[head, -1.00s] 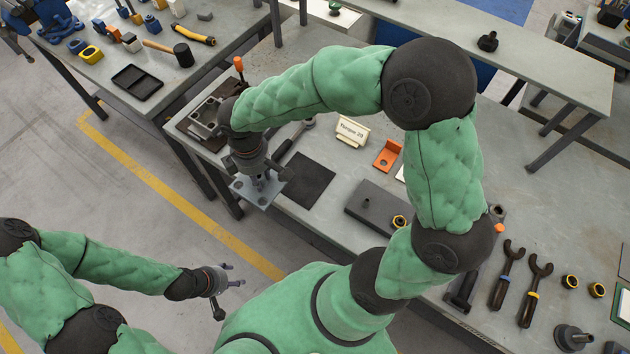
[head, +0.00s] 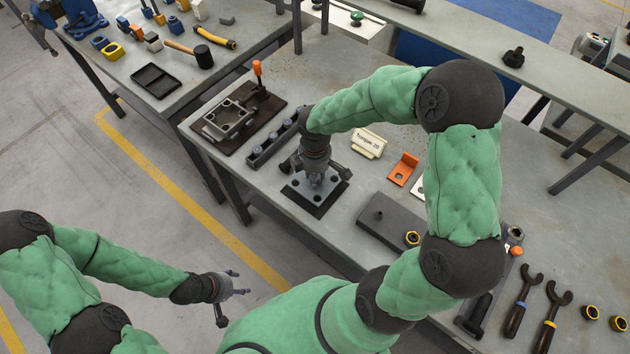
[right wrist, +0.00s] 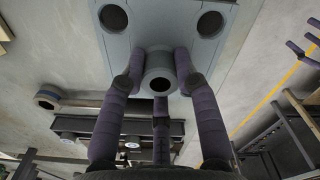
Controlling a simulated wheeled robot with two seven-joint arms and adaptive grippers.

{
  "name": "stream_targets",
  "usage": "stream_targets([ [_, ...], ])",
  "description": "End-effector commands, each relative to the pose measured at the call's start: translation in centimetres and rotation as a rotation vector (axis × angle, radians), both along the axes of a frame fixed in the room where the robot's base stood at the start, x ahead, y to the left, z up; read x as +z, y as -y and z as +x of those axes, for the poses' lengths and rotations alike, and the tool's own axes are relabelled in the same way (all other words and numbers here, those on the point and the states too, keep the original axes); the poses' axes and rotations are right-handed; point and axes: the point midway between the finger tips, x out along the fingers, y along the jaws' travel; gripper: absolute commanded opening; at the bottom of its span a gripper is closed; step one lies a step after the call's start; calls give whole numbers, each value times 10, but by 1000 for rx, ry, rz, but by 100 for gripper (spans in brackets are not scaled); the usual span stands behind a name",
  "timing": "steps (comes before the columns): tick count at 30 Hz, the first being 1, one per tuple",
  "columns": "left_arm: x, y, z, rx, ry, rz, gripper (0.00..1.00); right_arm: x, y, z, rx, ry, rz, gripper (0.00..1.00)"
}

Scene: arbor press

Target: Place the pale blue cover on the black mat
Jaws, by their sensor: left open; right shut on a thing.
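The pale blue cover (head: 294,190), a flat plate with holes and a round boss, is over the black mat (head: 338,197) in the head view. The mat's dark edges show along the cover's front and right. My right gripper (head: 316,178) is shut on the boss from above. In the right wrist view the fingers (right wrist: 160,80) close around the boss, and the cover (right wrist: 160,25) fills the top. Whether the cover touches the mat or is just above it, I cannot tell. My left gripper (head: 238,286) is open and empty, off the bench at lower left.
A dark fixture with a grey housing (head: 230,120) and an orange-tipped lever stands left of the mat, a dark long rack (head: 272,140) between.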

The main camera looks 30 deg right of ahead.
Motion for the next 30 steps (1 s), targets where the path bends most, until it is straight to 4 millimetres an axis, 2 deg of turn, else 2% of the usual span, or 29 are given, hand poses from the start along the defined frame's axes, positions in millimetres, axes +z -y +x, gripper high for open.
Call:
stream_targets([
  [3,-9,0,0,0,0,0,56,-21,0,0,0,-2,1,0],
  [6,-12,0,0,0,0,0,56,-31,0,0,0,-1,1,0],
  [18,-14,0,0,0,0,0,56,-35,0,0,0,0,0,0],
  [19,-13,0,0,0,0,0,56,-34,0,0,0,0,0,40],
  [21,-13,0,0,0,0,0,56,-34,0,0,0,-1,1,55],
  [30,-12,0,0,0,0,0,56,-33,0,0,0,0,0,55],
])
